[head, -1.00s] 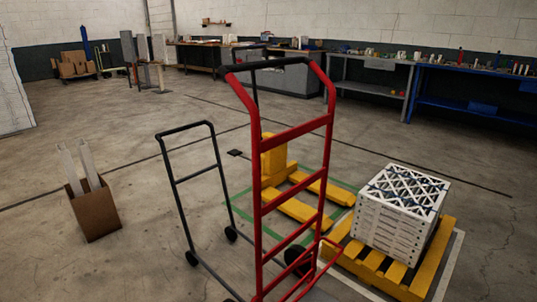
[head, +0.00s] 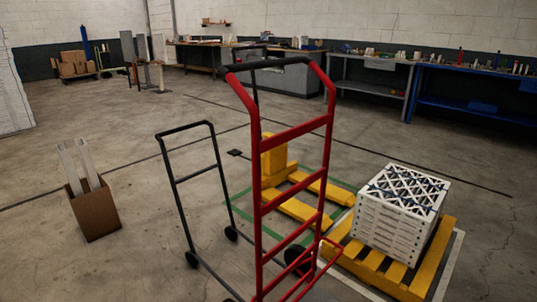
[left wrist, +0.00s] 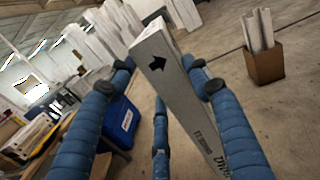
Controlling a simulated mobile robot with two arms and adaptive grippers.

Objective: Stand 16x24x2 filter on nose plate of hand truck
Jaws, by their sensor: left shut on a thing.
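A red hand truck (head: 265,155) with a black top handle stands upright in the middle of the head view. Its lower end runs to the bottom of the picture, and I cannot clearly make out its nose plate. In the left wrist view my left gripper (left wrist: 162,80), with blue padded fingers, is shut on a long pale filter (left wrist: 180,85). The filter is tilted, with a black arrow and partly readable print on its narrow side. I cannot read its size. Neither gripper shows in the head view.
A grey hand cart (head: 190,180) stands left of the hand truck. A cardboard box (head: 96,212) holds upright pale pieces. A yellow pallet (head: 432,270) bears stacked white filters (head: 395,220). A blue bin (left wrist: 122,122) shows in the left wrist view. Left floor is mostly clear.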

